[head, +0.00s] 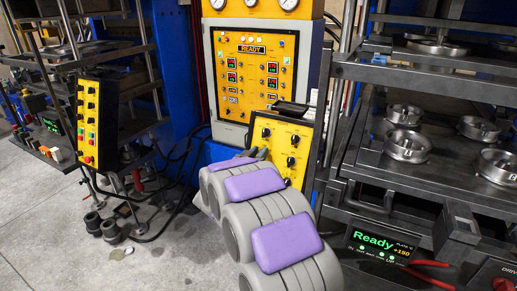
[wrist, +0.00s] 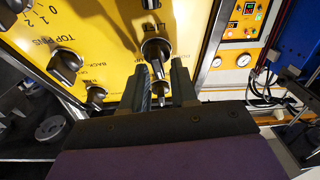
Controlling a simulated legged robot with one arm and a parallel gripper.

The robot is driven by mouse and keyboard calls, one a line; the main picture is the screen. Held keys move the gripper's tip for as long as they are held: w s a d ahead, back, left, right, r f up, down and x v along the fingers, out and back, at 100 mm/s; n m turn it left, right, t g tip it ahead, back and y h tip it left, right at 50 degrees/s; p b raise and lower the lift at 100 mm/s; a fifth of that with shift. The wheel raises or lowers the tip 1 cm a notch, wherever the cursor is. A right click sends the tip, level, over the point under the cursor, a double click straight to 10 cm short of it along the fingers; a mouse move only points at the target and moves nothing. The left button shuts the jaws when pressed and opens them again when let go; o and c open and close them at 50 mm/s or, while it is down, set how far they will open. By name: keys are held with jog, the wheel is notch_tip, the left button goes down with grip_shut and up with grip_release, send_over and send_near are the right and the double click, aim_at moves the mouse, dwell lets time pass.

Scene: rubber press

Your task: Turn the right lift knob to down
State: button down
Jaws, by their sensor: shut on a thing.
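The yellow control panel (wrist: 110,28) fills the upper left of the wrist view, upside down, with dark knobs and printed labels. A dark knob (wrist: 156,48) sits by lettering that seems to read LIFT. My gripper (wrist: 160,68) reaches up to it, one finger on each side, shut on this knob. Its pointer direction is hard to read because the fingers cover part of it. In the head view the small yellow panel (head: 268,128) stands at centre; my arm hides its lower left part, and the fingertips cannot be made out.
Another dark knob (wrist: 96,95) sits left of my fingers, and a larger TOP PINS knob (wrist: 65,65) lies farther left. In the head view a READY cabinet (head: 252,75) stands behind the panel. A press with metal rings (head: 406,147) is close on the right.

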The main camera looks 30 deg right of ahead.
jog(key=n+p, duration=0.1)
jog(key=p, duration=0.1)
jog(key=n+y+p, duration=0.1)
jog(key=n+p, duration=0.1)
jog(key=n+t+p, duration=0.1)
jog(key=p, duration=0.2)
jog(key=shift+w+a+r+n+y, duration=0.1)
jog(key=shift+r+n+y, duration=0.2)
jog(key=n+y+p, duration=0.1)
jog(key=n+p, duration=0.1)
jog(key=p, duration=0.1)
jog(key=shift+f+n+t, duration=0.15)
jog(key=shift+n+t, duration=0.15)
jog(key=shift+a+f+n+y+p, duration=0.1)
jog(key=shift+f+n+y+p, duration=0.1)
jog(key=shift+n+p, duration=0.35)
jog(key=shift+f+n+y+p, duration=0.1)
jog(key=shift+n+y+p, duration=0.1)
jog(key=shift+n+p, duration=0.35)
jog(key=shift+w, duration=0.1)
jog(key=c, duration=1.2)
grip_release()
jog(key=shift+f, duration=0.1)
jog(key=shift+c, duration=0.2)
jog(key=shift+o, duration=0.3)
jog(key=shift+w, duration=0.15)
